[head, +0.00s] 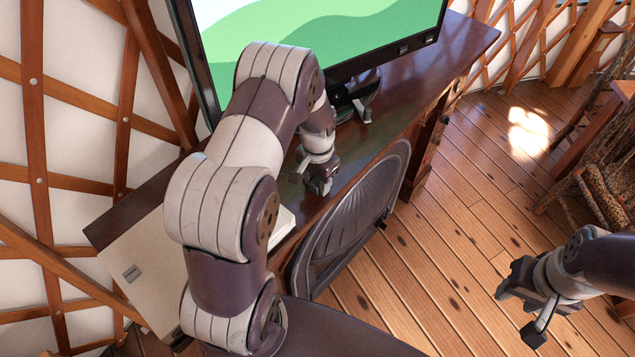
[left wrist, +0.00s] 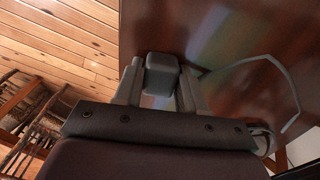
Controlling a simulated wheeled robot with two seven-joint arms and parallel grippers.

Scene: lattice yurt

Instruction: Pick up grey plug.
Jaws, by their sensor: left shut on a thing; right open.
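My left gripper (head: 318,184) is over the dark desk top (head: 430,92), in front of the monitor. In the left wrist view it is shut on the grey plug (left wrist: 162,74), a small block held between the two fingers. A thin grey cord (left wrist: 281,68) loops to the right of the fingers over the desk. In the head view I cannot make out the plug at the gripper. My right gripper (head: 519,312) is open and empty above the wooden floor at the lower right.
A large monitor (head: 320,30) with a green picture stands on the desk. A dark chair back (head: 350,215) stands along the desk's front. The floor (head: 450,215) at centre right is clear.

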